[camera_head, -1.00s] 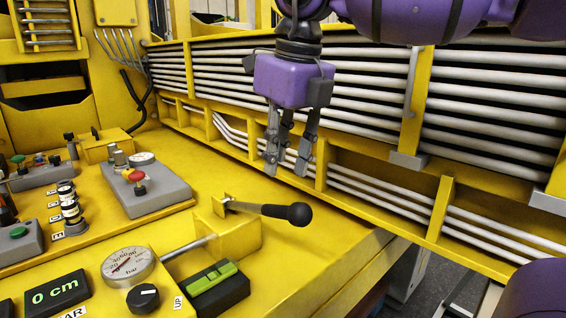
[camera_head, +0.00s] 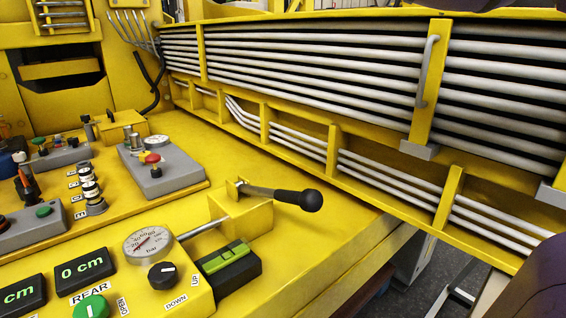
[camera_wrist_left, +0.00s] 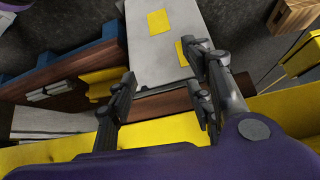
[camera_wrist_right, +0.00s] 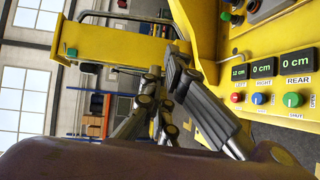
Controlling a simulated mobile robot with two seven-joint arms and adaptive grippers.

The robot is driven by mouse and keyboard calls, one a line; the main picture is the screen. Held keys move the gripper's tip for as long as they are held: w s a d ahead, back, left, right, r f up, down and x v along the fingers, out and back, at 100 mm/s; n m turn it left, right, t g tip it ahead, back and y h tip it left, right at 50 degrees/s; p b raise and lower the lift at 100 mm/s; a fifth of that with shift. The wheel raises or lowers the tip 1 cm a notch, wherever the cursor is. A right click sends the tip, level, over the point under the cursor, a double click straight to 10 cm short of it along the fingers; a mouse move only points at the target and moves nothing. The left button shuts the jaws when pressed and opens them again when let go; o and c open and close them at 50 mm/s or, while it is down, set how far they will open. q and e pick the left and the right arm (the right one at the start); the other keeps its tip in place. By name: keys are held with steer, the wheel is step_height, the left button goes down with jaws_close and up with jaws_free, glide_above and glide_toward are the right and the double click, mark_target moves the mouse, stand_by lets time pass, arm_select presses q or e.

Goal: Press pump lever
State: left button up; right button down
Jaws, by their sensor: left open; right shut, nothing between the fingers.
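The pump lever (camera_head: 270,194) is a metal rod with a black grip, sticking out to the right from a yellow bracket on the yellow deck in the head view. Neither gripper shows in the head view, and nothing touches the lever there. My left gripper (camera_wrist_left: 162,80) is open and empty in the left wrist view, over a grey surface with yellow patches. My right gripper (camera_wrist_right: 165,88) is shut and empty in the right wrist view, beside the control panel. The lever does not clearly show in either wrist view.
A pressure gauge (camera_head: 148,243), a black knob (camera_head: 162,276) and a black-and-green level (camera_head: 228,266) stand close to the lever. A grey box with a red button (camera_head: 162,172) is farther back. The yellow frame with white pipes (camera_head: 300,75) runs behind. Open deck lies between.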

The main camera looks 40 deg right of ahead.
steer(key=w+d+r+m+t+h, duration=0.3)
steer(key=w+d+r+m+t, duration=0.35)
steer(key=m, duration=0.45)
steer(key=w+d+f+m+h, duration=0.2)
steer(key=d+f+m+h, duration=0.5)
steer(key=m, duration=0.3)
arm_select(q)
steer(key=shift+a+r+p, duration=0.3)
steer(key=shift+a+p, duration=0.1)
arm_select(e)
steer(key=s+d+f+m+g+h, duration=0.2)
steer(key=s+f+g, duration=0.3)
steer(key=f, duration=0.3)
steer(key=s+d+f+m+g+h, duration=0.3)
steer(key=s+d+f+m+g, duration=0.1)
steer(key=s+f, duration=0.4)
steer(key=shift+d+f+m+g, duration=0.15)
steer(key=shift+f+m+g, duration=0.3)
steer(key=shift+g, duration=0.1)
arm_select(q)
steer(key=shift+w, duration=0.1)
